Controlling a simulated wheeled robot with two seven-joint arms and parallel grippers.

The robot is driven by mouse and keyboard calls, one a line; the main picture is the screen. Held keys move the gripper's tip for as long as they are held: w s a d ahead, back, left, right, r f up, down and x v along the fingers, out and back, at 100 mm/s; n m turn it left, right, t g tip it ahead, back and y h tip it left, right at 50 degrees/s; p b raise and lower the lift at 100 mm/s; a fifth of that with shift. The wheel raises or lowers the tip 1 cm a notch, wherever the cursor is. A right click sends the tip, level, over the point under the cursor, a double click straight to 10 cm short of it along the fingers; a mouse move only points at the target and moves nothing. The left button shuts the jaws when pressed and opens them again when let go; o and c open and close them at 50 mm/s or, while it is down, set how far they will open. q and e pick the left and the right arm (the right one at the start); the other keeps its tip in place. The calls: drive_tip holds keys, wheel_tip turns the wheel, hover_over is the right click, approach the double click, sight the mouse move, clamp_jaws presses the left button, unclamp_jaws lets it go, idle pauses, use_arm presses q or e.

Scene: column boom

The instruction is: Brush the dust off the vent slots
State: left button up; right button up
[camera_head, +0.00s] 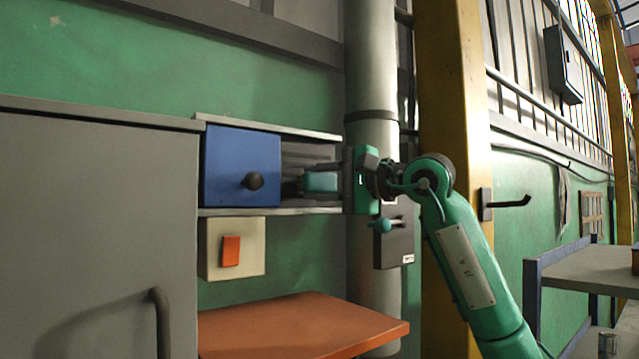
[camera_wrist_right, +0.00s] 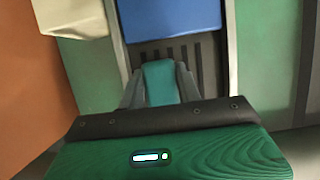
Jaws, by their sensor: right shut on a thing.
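The vent slots (camera_head: 303,155) are dark upright slits in a grey panel, between two pale rails, right of a blue sliding cover (camera_head: 228,165) with a black knob. In the right wrist view the slots (camera_wrist_right: 192,62) show beyond my fingers, below the blue cover (camera_wrist_right: 168,18). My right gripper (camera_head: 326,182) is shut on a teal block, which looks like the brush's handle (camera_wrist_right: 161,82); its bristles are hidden. It is in front of the slots; I cannot tell whether the brush touches them. Dust is too small to make out. My left gripper is out of view.
A cream box with an orange switch (camera_head: 231,250) is below the cover. An orange shelf (camera_head: 300,328) juts out beneath. A grey cabinet (camera_head: 95,230) stands at left. A grey pipe (camera_head: 371,80) and yellow column (camera_head: 449,90) rise at right of the slots.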

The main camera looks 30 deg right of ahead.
drive_tip(key=shift+w, duration=0.2)
drive_tip(key=shift+w, duration=0.25)
drive_tip(key=shift+w+a+p, duration=0.1)
drive_tip(key=shift+w+p, duration=0.3)
drive_tip(key=shift+w, duration=0.1)
